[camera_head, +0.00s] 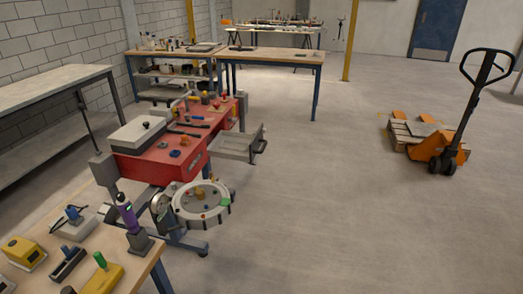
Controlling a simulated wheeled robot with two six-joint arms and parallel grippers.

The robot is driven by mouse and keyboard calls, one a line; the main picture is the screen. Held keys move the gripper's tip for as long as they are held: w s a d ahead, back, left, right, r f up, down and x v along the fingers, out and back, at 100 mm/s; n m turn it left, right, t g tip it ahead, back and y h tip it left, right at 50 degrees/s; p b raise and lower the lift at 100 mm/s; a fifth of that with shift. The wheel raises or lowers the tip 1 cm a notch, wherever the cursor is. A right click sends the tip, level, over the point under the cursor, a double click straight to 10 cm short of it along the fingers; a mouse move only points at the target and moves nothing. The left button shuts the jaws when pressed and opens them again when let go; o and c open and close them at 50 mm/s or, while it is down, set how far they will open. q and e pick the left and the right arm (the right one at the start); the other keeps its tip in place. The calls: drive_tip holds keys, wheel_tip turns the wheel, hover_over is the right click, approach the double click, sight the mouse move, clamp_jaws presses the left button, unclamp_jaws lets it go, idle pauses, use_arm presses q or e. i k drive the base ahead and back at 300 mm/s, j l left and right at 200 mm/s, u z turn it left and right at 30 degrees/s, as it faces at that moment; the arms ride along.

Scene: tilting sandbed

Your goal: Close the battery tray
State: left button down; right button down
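A grey tray (225,147) sticks out to the right from the side of a red cabinet (158,165), at the picture's centre left. I take it to be the battery tray; it stands open. Its front panel carries a dark handle-like part (261,146). The inside of the tray is too small to make out. Neither of my grippers shows in the head view.
A round white-rimmed bed (226,211) with small coloured pieces stands in front of the cabinet. A workbench (143,272) with tools is at the lower left. An orange pallet jack (431,155) stands at right. The floor right of the tray is clear.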

sight(239, 146)
drive_tip(key=i+u, duration=0.2)
drive_tip(key=i+l+u, duration=0.3)
drive_tip(key=u, duration=0.15)
drive_tip(key=i+l+u, duration=0.4)
